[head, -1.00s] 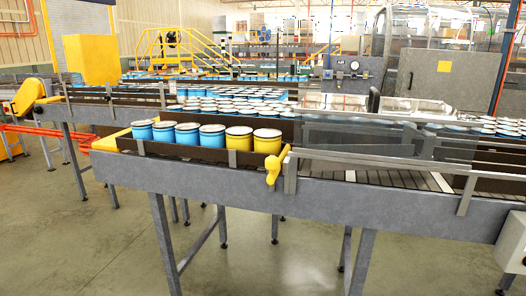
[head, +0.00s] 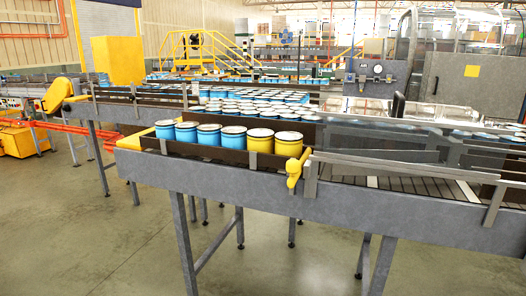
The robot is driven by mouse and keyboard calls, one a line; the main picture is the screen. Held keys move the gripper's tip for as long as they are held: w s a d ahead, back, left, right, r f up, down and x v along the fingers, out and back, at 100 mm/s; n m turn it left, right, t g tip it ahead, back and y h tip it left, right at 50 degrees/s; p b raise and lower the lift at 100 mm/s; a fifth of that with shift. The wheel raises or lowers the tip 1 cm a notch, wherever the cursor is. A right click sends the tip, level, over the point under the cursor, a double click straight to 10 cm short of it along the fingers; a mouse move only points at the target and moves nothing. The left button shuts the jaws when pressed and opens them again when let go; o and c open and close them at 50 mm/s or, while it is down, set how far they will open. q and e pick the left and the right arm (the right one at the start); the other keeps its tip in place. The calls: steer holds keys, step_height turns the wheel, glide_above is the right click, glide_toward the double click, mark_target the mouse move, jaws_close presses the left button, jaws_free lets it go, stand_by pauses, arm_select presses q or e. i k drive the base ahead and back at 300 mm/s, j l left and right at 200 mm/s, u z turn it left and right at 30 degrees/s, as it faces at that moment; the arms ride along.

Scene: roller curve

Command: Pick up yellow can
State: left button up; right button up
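Two yellow cans with pale lids stand upright at the right end of a short row on the near conveyor. One yellow can (head: 260,141) stands beside the blue cans. The other yellow can (head: 288,145) is at the row's right end, close to a yellow handle. Several blue cans (head: 208,136) fill the left part of the row. A low dark rail in front hides the lower parts of the cans. Neither of my grippers shows in the head view.
The grey conveyor frame (head: 240,184) runs across the view on legs. The yellow handle (head: 294,168) and metal guide rails (head: 395,170) stand at the right. More blue cans (head: 262,108) are packed behind. The concrete floor (head: 120,240) in front is clear.

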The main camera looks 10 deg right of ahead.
mark_target(258, 140)
steer(key=i+j, duration=0.1)
steer(key=j, duration=0.25)
steer(key=i+j, duration=0.1)
steer(key=j, duration=0.3)
steer(key=i+j+u, duration=0.1)
steer(key=j, duration=0.25)
steer(key=i+j, duration=0.1)
steer(key=j, duration=0.25)
steer(key=i+j, duration=0.1)
steer(key=j, duration=0.25)
